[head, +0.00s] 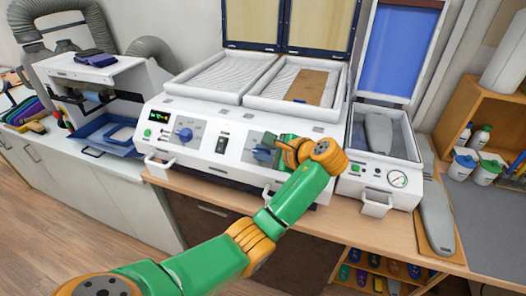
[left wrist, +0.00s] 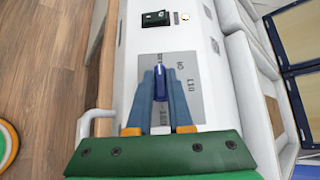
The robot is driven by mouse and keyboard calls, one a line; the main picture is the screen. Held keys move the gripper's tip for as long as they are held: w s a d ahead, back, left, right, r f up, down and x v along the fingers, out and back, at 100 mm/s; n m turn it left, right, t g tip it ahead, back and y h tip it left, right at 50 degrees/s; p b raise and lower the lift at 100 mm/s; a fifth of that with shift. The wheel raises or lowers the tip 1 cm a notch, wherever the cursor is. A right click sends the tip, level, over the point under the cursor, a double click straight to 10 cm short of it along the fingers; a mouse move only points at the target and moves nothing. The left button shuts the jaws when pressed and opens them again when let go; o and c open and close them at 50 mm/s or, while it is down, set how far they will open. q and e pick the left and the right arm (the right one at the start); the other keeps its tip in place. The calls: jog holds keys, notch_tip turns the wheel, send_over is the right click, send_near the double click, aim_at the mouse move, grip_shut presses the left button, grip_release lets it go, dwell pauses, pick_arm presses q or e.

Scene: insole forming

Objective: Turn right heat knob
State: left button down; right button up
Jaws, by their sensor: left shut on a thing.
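The right heat knob (left wrist: 159,82) is a blue bar-shaped knob on a grey printed plate on the white machine's sloped front panel. My left gripper (left wrist: 159,97) is shut on it, with one blue-grey finger on each side. In the wrist view the knob's bar runs lengthwise between the fingers. In the head view my green and orange left arm reaches across to the panel, and the right heat knob (head: 264,150) is partly hidden by the gripper. The left heat knob (head: 183,134) is blue and stands free. My right gripper is not in view.
A black switch (head: 222,143) sits between the knobs. Two heating beds (head: 222,77) lie above under raised lids, the right one with a brown sheet (head: 303,87). A press unit with a gauge (head: 398,179) stands to the right. White handles (head: 376,205) stick out in front.

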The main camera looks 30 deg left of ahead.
pick_arm(q)
jog(key=c, duration=0.8)
grip_release()
jog(key=shift+a, duration=0.1)
jog(key=shift+s+d+r, duration=0.1)
jog(key=shift+d, duration=0.25)
jog(key=b+v, duration=0.1)
jog(key=v, duration=0.5)
jog(key=shift+d+r+b, duration=0.2)
jog(key=shift+b, duration=0.1)
jog(key=shift+a, duration=0.15)
jog(key=shift+f, duration=0.1)
